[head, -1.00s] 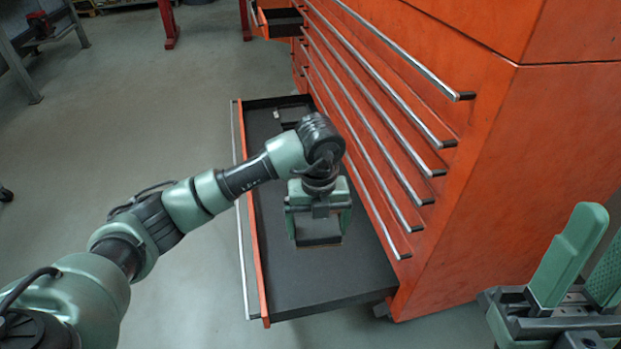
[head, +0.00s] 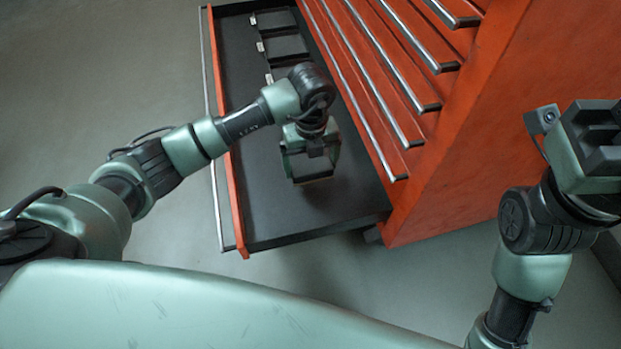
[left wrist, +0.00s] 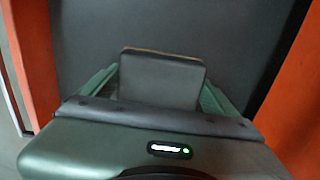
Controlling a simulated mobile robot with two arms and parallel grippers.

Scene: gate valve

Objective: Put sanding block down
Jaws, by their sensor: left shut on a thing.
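The sanding block (left wrist: 160,82) is a dark grey block with a thin tan edge, between the two green fingers in the left wrist view. My left gripper (head: 312,172) is shut on it. It points down into the open drawer (head: 290,222), whose floor is black and bare under it. In the head view the block is mostly hidden by the gripper, and I cannot tell whether it touches the drawer floor. My right gripper (head: 594,140) is partly in view at the right edge, outside the drawer; its fingers do not show clearly.
Several dark shallow holders (head: 286,46) with pale labels lie in the far part of the drawer. The drawer's orange front (head: 232,170) is left of the gripper. The orange cabinet (head: 460,150) with silver handles (head: 375,95) stands close on the right. The near drawer floor is free.

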